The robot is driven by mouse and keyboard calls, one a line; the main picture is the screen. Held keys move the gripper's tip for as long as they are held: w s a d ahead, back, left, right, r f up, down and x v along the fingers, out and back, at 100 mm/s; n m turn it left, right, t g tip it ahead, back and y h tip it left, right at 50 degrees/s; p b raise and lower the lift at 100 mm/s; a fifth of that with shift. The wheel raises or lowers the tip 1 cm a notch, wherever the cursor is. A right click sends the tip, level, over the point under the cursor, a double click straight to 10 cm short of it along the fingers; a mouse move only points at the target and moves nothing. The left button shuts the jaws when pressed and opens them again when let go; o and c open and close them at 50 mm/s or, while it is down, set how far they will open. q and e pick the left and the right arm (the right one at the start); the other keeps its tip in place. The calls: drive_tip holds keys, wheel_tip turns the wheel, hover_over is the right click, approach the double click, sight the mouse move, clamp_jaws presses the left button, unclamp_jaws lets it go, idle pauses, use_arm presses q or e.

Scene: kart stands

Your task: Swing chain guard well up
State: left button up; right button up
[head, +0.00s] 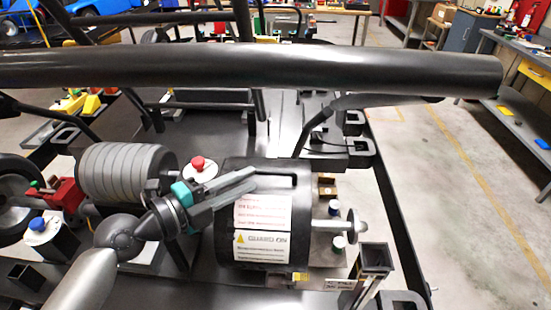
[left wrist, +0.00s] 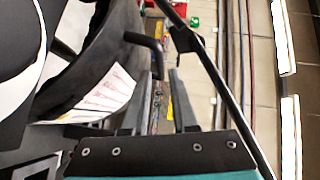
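The chain guard (head: 226,240) is a black drum-shaped cover with white labels, one reading "GUARD ON", at the centre of the head view. Its curved black side also shows in the left wrist view (left wrist: 85,75). A dark bar handle (head: 280,180) stands out at its top; it shows as a bent bar in the left wrist view (left wrist: 143,40). My left gripper (head: 250,181) is at the guard's top, its fingertips by the left end of the handle. In the left wrist view its two fingers (left wrist: 162,85) are apart, with the handle just beyond the tips. I cannot tell contact. My right gripper is out of view.
A thick dark tube (head: 250,67) crosses above the guard. A ribbed grey cylinder (head: 125,172) and a red button (head: 198,164) stand to its left. A shaft with a disc (head: 352,227) sticks out right. Open floor (head: 450,190) lies farther right.

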sight(267, 171)
use_arm(q)
drive_tip(key=p+x, duration=0.2)
drive_tip(key=x, duration=0.6)
drive_tip(key=shift+d, duration=0.15)
drive_tip(key=shift+c, duration=0.4)
clamp_jaws()
idle(0.8)
